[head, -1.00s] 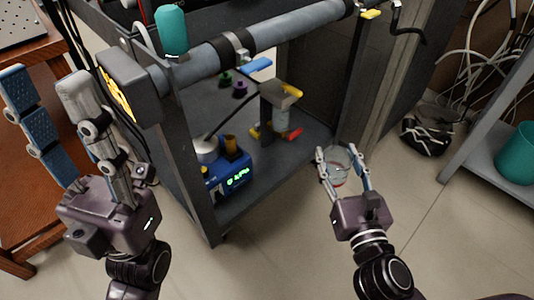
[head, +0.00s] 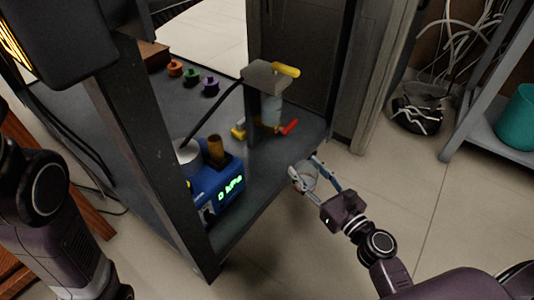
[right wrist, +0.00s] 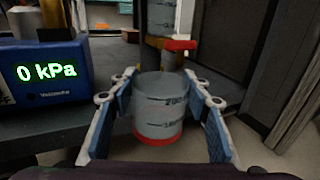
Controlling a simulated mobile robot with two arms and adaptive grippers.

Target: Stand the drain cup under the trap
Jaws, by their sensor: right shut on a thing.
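The drain cup (head: 307,180) is a clear cup with measuring marks and a red band at its base, seen large and upright in the right wrist view (right wrist: 158,108). My right gripper (head: 303,166) is shut on it from both sides, at the front edge of the dark shelf. The trap (head: 271,108) is a clear cylinder under a grey block, standing further back on the shelf, with yellow and red handles low down. In the right wrist view the trap (right wrist: 158,18) is behind and above the cup. My left gripper is out of view.
A blue vacuum unit (head: 222,190) reading 0 kPa stands left of the cup on the shelf (head: 255,195). A dark frame post (head: 150,140) rises at the front left. Several coloured knobs (head: 192,76) lie further back.

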